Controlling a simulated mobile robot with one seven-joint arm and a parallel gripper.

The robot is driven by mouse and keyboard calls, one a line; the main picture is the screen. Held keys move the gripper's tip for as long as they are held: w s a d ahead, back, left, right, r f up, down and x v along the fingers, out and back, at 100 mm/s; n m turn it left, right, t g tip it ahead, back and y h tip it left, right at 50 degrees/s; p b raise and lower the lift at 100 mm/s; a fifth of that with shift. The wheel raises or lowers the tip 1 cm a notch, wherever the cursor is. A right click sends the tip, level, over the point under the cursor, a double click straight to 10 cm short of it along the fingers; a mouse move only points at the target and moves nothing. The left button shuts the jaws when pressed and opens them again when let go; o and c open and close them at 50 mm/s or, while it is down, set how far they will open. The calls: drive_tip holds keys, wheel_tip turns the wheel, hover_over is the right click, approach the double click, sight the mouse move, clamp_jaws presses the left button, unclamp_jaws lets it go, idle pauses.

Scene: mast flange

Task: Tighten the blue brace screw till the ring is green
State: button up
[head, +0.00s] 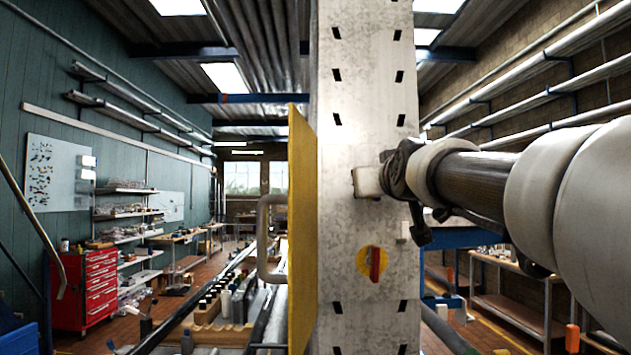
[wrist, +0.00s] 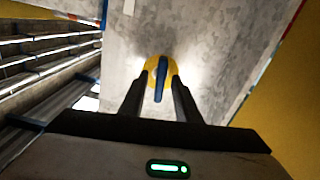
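In the wrist view, the blue brace screw (wrist: 159,84) is a bar-shaped handle, nearly upright in the picture. It sits on a yellow ring (wrist: 148,66) on the grey mast face (wrist: 215,50). My gripper (wrist: 160,78) is open, with one dark finger on each side of the handle and a gap visible beside it. I cannot tell how deep the fingertips reach. In the head view, my gripper (head: 385,178) is at the pale mast (head: 362,110), reaching in from the right. The blue screw is not visible there.
A red-handled knob on a yellow disc (head: 371,264) is on the mast below my gripper. A yellow panel (head: 302,220) with a grey handle (head: 266,238) stands along the mast's left edge. A workbench with bottles (head: 225,305) and a red tool cabinet (head: 88,285) are at left.

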clamp_jaws()
drive_tip(key=m, duration=0.5)
idle(0.3)
unclamp_jaws()
drive_tip(key=shift+s, duration=0.1)
